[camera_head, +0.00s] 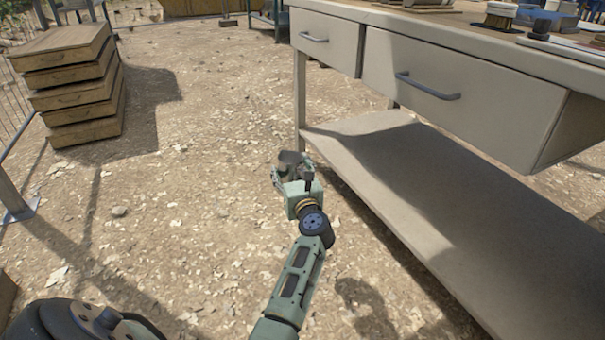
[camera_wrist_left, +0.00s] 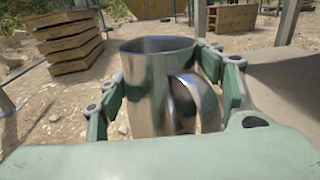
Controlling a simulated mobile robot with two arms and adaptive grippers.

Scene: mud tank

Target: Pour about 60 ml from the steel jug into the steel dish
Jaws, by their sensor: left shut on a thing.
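The steel jug (camera_wrist_left: 148,92) is upright between the fingers of my left gripper (camera_wrist_left: 168,95), its handle facing the wrist camera. My left gripper is shut on it. In the head view my left gripper (camera_head: 290,173) holds the jug (camera_head: 291,160) over the gravel ground, beside the left end of the workbench's lower shelf. The jug's contents cannot be seen. The steel dish cannot be made out in either view. My right gripper is not in view.
A workbench (camera_head: 455,78) with two drawers and a bare lower shelf (camera_head: 400,200) stands at the right, with several items on top. Stacked wooden boxes (camera_head: 80,95) stand at the far left. The gravel ground between is open.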

